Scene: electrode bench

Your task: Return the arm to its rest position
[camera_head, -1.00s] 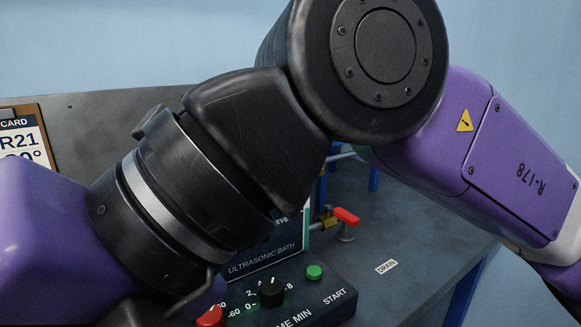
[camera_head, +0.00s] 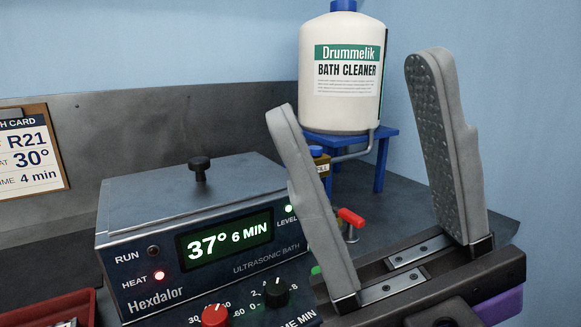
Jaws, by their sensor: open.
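My gripper (camera_head: 352,90) is large in the right half of the head view, close to the camera. Its two grey padded fingers point upward and stand wide apart, with nothing between them. Part of my purple arm shows at the lower right edge; the rest of the arm is out of view. The fingers overlap the right end of the ultrasonic bath (camera_head: 145,285) in the picture and hide part of its panel. The bath's display reads 37° and 6 MIN, and its HEAT light is red.
A white bath cleaner bottle (camera_head: 340,100) stands on a blue stand (camera_head: 381,150) behind the gripper. A red-handled valve (camera_head: 351,217) is beside the bath. A card on a clipboard (camera_head: 30,155) reads 30° and 4 min. A red tray (camera_head: 50,312) is at lower left.

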